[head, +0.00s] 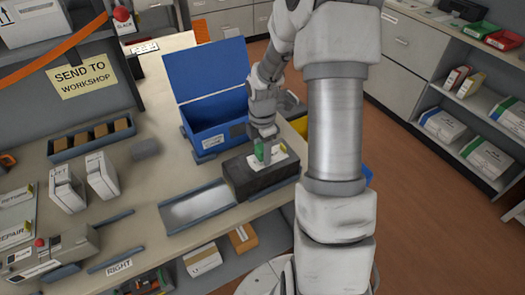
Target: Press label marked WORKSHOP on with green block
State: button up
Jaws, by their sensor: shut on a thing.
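My gripper (264,139) is shut on the green block (262,151). It holds the block upright over the top of a dark toner cartridge (240,184). A white label (281,158) lies on top of the cartridge, partly hidden by the block and gripper. The block's lower end is at the label; I cannot tell whether it touches. The label's print is too small to read. A yellow sign (82,77) reading "SEND TO WORKSHOP" hangs on the panel at the back left.
A blue open-lidded box (207,138) stands just behind the cartridge. A grey tray (197,208) lies at its left front. White boxes (102,176) and a holder with brown blocks (93,139) stand further left. Shelves (466,115) stand across the floor at right.

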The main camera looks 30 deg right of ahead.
jog(key=shift+s, duration=0.1)
dwell(0.3)
notch_tip(320, 180, up, 7)
jog(key=p, duration=0.6)
